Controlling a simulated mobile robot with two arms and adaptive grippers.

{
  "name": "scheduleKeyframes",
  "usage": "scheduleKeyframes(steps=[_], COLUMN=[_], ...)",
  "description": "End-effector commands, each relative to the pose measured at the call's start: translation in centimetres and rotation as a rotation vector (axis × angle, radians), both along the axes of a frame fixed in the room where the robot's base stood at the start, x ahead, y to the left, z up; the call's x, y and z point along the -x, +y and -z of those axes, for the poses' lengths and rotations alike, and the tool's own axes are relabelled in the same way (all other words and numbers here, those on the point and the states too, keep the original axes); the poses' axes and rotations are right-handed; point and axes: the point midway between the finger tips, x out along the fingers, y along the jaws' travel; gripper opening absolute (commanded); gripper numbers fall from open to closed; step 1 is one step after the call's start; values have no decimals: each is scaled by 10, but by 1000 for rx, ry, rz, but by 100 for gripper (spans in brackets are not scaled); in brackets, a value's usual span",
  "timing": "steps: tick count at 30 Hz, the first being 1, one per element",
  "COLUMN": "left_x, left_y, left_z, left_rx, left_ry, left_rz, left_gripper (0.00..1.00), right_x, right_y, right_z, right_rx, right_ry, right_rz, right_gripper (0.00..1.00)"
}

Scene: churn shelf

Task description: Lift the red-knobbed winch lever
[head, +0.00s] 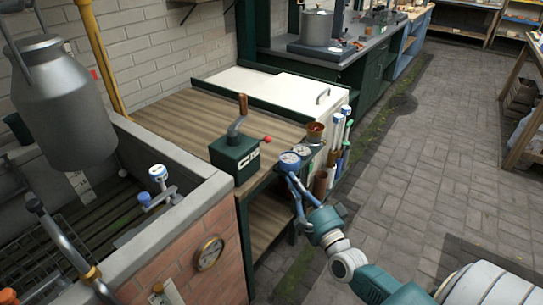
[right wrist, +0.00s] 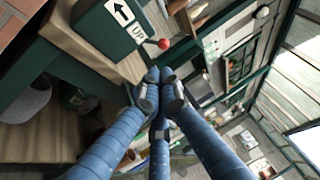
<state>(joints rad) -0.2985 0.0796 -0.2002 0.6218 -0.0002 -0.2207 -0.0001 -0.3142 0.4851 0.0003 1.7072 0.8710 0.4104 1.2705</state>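The winch is a dark green box (head: 235,158) on the wooden bench top. A short lever ends in a red knob (head: 266,139) at its right side. In the right wrist view the box (right wrist: 98,28) carries an arrow and "UP" label, and the red knob (right wrist: 164,44) shows just beyond my fingertips.
A brick-fronted trough (head: 195,235) with a hanging milk can (head: 62,105) is at left. The paved floor (head: 430,150) at right is open.

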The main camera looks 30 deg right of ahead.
Motion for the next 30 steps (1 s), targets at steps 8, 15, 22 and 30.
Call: scheduleKeyframes(steps=[8, 15, 22, 30], left_x=[2, 3, 3, 3], left_y=[0, 0, 0, 0], left_z=[-9, -13, -15, -16], left_rx=[0, 0, 0, -1], left_ry=[3, 3, 3, 3], left_rz=[0, 0, 0, -1], left_gripper=[40, 40, 40, 40], right_x=[-47, -97, -126, -133], right_y=[-5, -9, -12, -12], right_z=[-13, -20, -24, -24], right_rx=[3, 5, 6, 6], right_ry=[-2, 1, 3, 4], right_rz=[1, 1, 0, 0], right_gripper=[0, 0, 0, 0])
